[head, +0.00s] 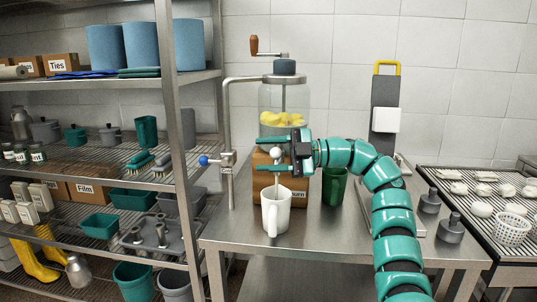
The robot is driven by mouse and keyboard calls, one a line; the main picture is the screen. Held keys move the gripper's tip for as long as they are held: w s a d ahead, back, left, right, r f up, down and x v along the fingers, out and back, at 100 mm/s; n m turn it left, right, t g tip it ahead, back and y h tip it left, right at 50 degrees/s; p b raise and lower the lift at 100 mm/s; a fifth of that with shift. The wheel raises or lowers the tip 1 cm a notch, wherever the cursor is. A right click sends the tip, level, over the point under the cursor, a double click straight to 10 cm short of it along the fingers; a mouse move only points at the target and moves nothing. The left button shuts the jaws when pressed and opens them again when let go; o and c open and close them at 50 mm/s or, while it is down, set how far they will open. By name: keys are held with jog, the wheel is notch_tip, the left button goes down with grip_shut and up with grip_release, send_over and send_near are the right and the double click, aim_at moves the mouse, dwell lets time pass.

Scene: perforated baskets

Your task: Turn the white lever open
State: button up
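A small white, ball-topped piece (278,152), which looks like the white lever, sits in front of the box below the glass jar dispenser (272,98). My gripper (279,154) reaches in from the right, its fingers spread above and below this piece. Whether the fingers touch it, I cannot tell. A thin pale stem (276,184) runs down below it toward the mouth of a white mug (276,214). The mug stands upright on the steel table (335,228). The gripper hides part of the dispenser's front and the lever's mounting.
A pipe with a blue-knobbed valve (205,160) rises at left beside a loaded shelf rack (172,135). Dark weights (450,228) and a tray rack (480,215) are at right. The table's front left is clear.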

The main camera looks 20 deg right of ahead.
jog(key=shift+r, duration=0.1)
jog(key=s+d+p, duration=0.1)
jog(key=d, duration=0.7)
jog(key=s+d+p, duration=0.1)
jog(key=s+d, duration=0.1)
jog(key=d, duration=0.7)
jog(key=shift+s, duration=0.3)
jog(key=shift+s, duration=0.1)
